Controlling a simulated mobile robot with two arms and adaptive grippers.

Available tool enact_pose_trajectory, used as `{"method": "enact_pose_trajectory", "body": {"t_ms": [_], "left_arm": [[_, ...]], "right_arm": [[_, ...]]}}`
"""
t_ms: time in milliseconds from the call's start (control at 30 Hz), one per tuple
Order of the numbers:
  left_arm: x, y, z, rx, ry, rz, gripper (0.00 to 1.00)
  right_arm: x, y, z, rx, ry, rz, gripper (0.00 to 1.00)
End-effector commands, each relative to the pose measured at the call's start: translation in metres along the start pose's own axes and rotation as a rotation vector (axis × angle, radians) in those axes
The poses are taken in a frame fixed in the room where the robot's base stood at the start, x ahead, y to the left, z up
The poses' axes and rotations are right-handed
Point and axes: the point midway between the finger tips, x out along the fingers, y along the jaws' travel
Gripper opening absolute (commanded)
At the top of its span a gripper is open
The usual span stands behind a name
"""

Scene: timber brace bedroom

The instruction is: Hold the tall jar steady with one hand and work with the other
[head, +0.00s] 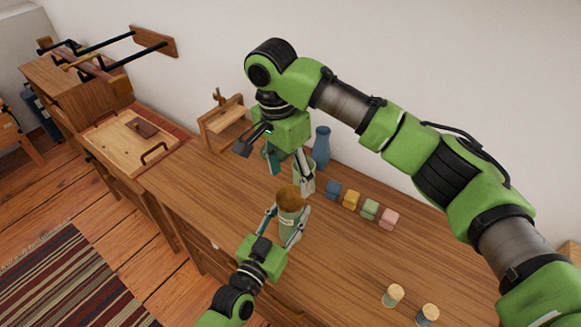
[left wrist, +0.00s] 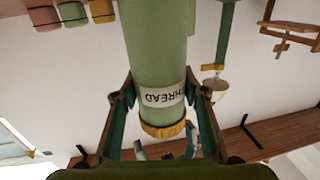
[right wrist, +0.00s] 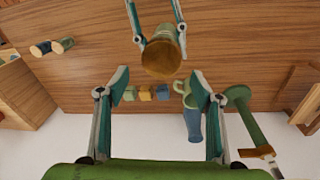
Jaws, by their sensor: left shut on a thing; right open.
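The tall jar (head: 288,219) is pale green with a brown top and stands upright over the wooden worktop. Its label reads THREAD in the left wrist view (left wrist: 158,50). My left gripper (head: 290,226) is shut on the jar, one finger on each side. My right gripper (head: 287,165) is open and empty, above and behind the jar. In the right wrist view the jar's round brown top (right wrist: 161,60) lies beyond the open fingers, apart from them. I cannot tell whether the jar's base touches the worktop.
A blue vase (head: 321,147) and a row of small coloured blocks (head: 351,200) stand behind the jar. A green mug (right wrist: 182,88) is near the vase. Two small lidded jars (head: 393,295) (head: 428,314) stand at the front right. The worktop (head: 345,250) between is clear.

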Motion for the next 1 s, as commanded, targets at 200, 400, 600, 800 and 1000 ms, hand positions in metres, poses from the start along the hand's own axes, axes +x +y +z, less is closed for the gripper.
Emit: {"method": "enact_pose_trajectory", "body": {"t_ms": [200, 400, 600, 800, 1000], "left_arm": [[0.000, 0.000, 0.000, 0.000, -0.001, 0.000, 0.00], [0.000, 0.000, 0.000, 0.000, -0.001, 0.000, 0.00], [0.000, 0.000, 0.000, 0.000, -0.001, 0.000, 0.00], [0.000, 0.000, 0.000, 0.000, -0.001, 0.000, 0.00], [0.000, 0.000, 0.000, 0.000, -0.001, 0.000, 0.00]], "right_arm": [[-0.003, 0.000, -0.001, -0.392, -0.005, -0.015, 0.60], [-0.006, 0.001, -0.002, -0.751, -0.005, -0.029, 0.60], [-0.009, 0.001, -0.001, -1.112, -0.002, -0.046, 0.60], [-0.012, 0.002, -0.002, -1.470, 0.007, -0.061, 0.60], [-0.015, 0.002, -0.002, -1.829, 0.022, -0.078, 0.60]]}}
